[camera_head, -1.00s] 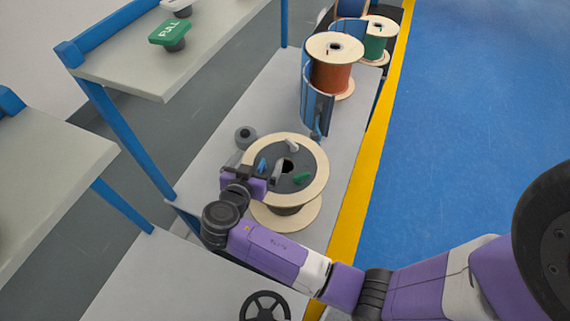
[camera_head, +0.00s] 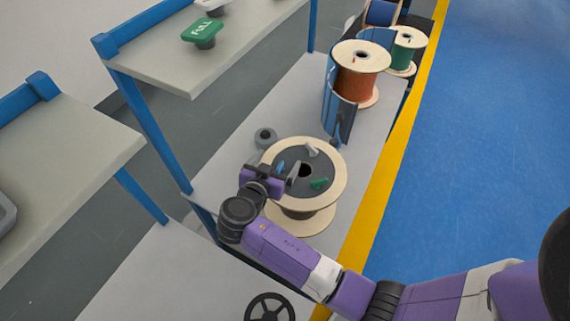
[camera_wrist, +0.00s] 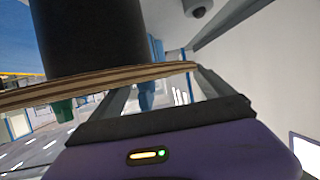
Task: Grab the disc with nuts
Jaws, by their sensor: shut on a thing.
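The disc with nuts is a pale wooden spool (camera_head: 337,178) with a dark round plate (camera_head: 322,169) on top. A grey nut (camera_head: 311,150), a green nut (camera_head: 319,184) and a blue nut (camera_head: 280,167) show on the plate around a centre hole. The spool stands upright on the grey bench. My gripper (camera_head: 284,172) is at the spool's left edge, shut on its upper flange. In the wrist view the flange edge (camera_wrist: 70,88) runs between the fingers, with the dark core (camera_wrist: 90,35) beside it.
A round grey knob (camera_head: 265,138) sits behind the spool. An orange spool (camera_head: 358,84) in a blue holder and a green spool (camera_head: 401,57) stand farther back. Open blue floor (camera_head: 500,150) lies to the right.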

